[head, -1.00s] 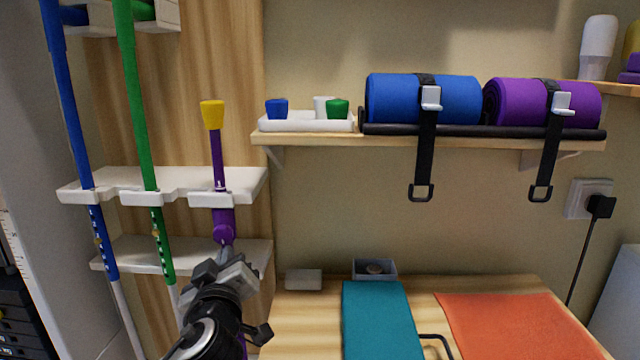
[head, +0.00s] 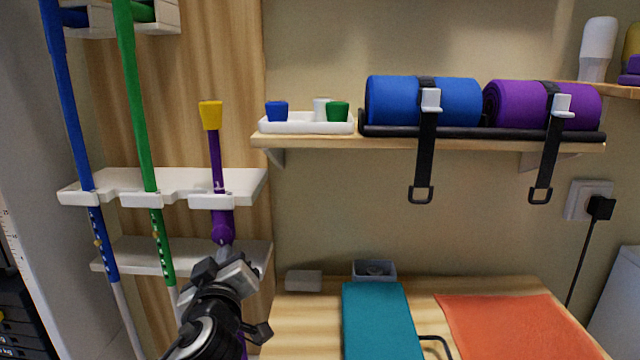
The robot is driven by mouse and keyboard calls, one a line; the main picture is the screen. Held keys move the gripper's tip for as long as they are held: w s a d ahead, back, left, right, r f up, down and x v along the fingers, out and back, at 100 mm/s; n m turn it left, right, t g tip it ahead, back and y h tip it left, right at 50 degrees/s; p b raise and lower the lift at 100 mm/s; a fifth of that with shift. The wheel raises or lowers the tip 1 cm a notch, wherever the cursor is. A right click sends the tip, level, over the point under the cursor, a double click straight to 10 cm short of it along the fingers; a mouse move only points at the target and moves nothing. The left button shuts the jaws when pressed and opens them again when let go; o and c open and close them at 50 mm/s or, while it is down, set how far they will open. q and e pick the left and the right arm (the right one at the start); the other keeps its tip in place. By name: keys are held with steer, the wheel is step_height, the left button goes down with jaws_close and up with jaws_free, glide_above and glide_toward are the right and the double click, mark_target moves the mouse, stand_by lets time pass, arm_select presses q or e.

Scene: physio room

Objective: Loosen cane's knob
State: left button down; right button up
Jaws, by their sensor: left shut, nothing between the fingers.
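A purple cane (head: 216,160) with a yellow end cap (head: 210,115) stands nearly upright, leaning slightly, in a notch of the white rack (head: 180,180). A round purple knob (head: 222,233) shows on it just below the upper rack plate. My left gripper (head: 226,252) is just below the knob, in front of the lower shaft. Its fingers look closed, with nothing visible between them. Whether the fingertips touch the knob I cannot tell. The gripper and arm hide much of the lower cane. My right gripper is out of view.
A blue cane (head: 67,100) and a green cane (head: 135,100) stand left in the rack. A table at lower right bears a teal mat (head: 378,320), an orange cloth (head: 515,325) and a small grey box (head: 374,270). A wall shelf (head: 300,139) holds a tray and rolled mats.

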arm_select(q)
steer(key=shift+d+r+b, duration=0.15)
steer(key=shift+d+b, duration=0.1)
steer(key=shift+b, duration=0.35)
steer(key=shift+w+d+r+b, duration=0.1)
steer(key=shift+d+r+b, duration=0.25)
steer(key=shift+d, duration=0.05)
steer(key=shift+d+r, duration=0.1)
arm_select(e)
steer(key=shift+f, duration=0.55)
arm_select(q)
steer(key=shift+r, duration=0.1)
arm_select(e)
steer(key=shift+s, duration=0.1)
arm_select(q)
steer(key=shift+d, duration=0.15)
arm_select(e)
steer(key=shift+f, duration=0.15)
arm_select(q)
steer(key=s, duration=0.2)
steer(key=s+d, duration=0.1)
steer(key=s, duration=0.2)
steer(key=shift+s+d+f+b, duration=0.3)
steer(key=shift+s+b, duration=0.05)
steer(key=shift+b, duration=0.05)
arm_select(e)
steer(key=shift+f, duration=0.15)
